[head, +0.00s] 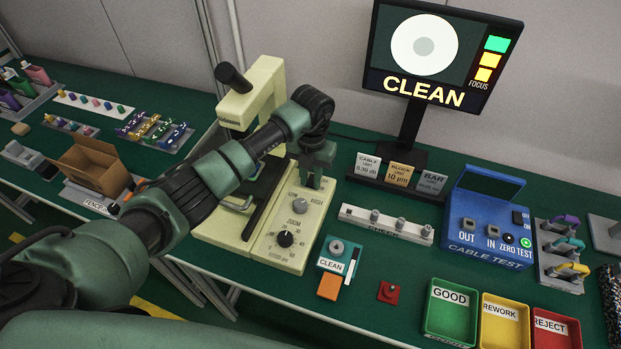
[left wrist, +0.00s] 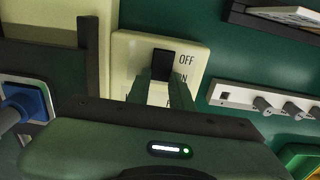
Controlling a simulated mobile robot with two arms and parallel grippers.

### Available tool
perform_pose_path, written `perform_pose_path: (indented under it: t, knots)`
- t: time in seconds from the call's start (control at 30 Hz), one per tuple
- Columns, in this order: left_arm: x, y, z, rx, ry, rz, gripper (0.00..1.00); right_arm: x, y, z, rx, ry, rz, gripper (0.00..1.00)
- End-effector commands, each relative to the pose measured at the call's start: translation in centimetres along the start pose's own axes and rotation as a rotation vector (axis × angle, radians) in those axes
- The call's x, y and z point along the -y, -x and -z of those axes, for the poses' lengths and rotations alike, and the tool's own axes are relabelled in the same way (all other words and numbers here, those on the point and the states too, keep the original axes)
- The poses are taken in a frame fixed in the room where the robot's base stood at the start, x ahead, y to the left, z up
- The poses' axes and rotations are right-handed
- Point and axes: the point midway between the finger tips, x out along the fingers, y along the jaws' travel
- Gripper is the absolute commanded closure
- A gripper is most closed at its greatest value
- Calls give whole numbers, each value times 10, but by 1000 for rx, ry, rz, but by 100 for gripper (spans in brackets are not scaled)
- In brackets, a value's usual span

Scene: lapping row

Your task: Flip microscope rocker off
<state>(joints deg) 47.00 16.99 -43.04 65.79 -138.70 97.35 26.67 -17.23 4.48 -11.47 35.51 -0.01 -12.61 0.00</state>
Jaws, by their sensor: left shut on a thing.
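The cream microscope (head: 262,82) stands left of centre in the head view, with a control panel (head: 268,246) bearing dark and grey knobs on its right. In the left wrist view the black rocker (left wrist: 162,62) sits on a cream plate, with OFF printed beside its upper part and ON beside its lower part. My left gripper (head: 317,182) reaches down at the panel's far end. Its fingers (left wrist: 162,92) are shut on the rocker, near its lower part. In the head view the gripper hides the rocker. My right gripper is not in view.
A monitor (head: 425,50) reading CLEAN stands behind. The CHECK strip (head: 385,225) and blue cable tester (head: 480,222) lie to the right. GOOD (head: 432,326), REWORK (head: 487,338) and REJECT (head: 540,338) trays are at front right. An open cardboard box (head: 97,172) is left.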

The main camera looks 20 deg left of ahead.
Motion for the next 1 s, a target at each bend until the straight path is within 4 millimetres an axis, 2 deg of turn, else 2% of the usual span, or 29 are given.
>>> perform_pose_path:
  t: [0.03, 0.3, 0.43, 0.77, 0.8, 0.87, 1.0]
  knots:
    - [0, -4, -3, -26, 0, -2, 100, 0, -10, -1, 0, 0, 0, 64]
    - [0, -4, -7, -180, 1, -3, 100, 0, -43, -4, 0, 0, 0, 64]
    - [-1, 0, -7, -216, 1, -2, 100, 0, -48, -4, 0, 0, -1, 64]
    - [-1, 3, -6, -225, 1, 0, 100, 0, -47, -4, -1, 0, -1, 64]
    - [-1, 3, -6, -225, 1, 0, 73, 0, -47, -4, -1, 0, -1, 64]
    - [-1, 3, -6, -225, 1, 0, 56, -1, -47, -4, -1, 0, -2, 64]
    - [-1, 3, -7, -224, 1, 0, 56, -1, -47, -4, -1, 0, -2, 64]
